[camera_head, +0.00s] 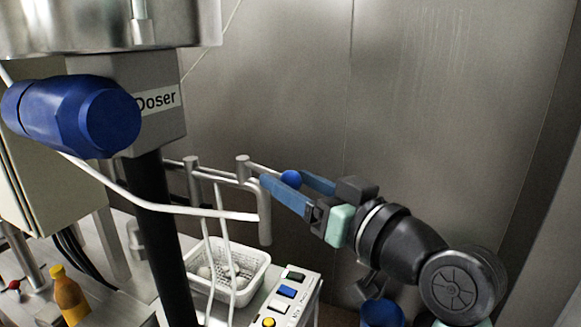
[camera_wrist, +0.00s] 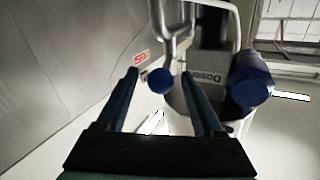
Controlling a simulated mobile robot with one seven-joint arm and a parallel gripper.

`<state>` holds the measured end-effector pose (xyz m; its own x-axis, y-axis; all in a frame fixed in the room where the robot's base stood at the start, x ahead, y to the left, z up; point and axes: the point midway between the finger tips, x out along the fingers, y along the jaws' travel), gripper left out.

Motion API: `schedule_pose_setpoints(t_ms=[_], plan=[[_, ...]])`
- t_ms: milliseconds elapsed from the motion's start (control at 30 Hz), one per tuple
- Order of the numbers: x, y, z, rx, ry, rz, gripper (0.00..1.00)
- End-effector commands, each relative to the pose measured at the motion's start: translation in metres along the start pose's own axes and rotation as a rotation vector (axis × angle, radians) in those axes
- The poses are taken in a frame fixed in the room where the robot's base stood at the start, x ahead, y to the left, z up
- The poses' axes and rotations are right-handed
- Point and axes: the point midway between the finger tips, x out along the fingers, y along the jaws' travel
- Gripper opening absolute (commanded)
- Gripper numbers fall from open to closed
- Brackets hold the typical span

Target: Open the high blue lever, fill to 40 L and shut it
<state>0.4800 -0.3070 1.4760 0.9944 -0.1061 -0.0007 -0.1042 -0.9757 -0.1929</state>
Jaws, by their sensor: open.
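A blue ball knob (camera_head: 291,178) sits at the end of a grey metal rod beside the pipework in the head view. It also shows in the wrist view (camera_wrist: 160,81), between and just beyond my fingertips. My gripper (camera_head: 285,179) is open, with its two long blue fingers on either side of the knob. I cannot tell whether they touch it. A large blue faceted part (camera_head: 75,115) is fixed to the grey block marked "Doser" (camera_head: 158,103) at upper left. It also shows at the right of the wrist view (camera_wrist: 250,78). No litre reading is legible.
White bent tubes (camera_head: 205,212) run in front of the pipes. Below stand a white perforated basket (camera_head: 250,263) with round items, a button panel (camera_head: 284,292) and an orange bottle (camera_head: 69,296). A blue container (camera_head: 381,313) is at the bottom right. A bare metal wall (camera_head: 440,110) stands behind.

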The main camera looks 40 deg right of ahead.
Motion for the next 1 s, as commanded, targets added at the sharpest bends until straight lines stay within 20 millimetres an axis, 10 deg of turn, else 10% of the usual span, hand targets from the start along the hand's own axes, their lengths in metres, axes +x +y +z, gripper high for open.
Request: schedule_pose_setpoints(t_ms=[400, 800, 1000], plan=[[0.0103, -0.0003, 0.0003, -0.002, 0.001, 0.000, 0.69], [0.0099, -0.0002, 0.0002, -0.001, 0.001, 0.000, 0.00], [0.0099, -0.0002, 0.0002, -0.001, 0.001, 0.000, 0.00]])
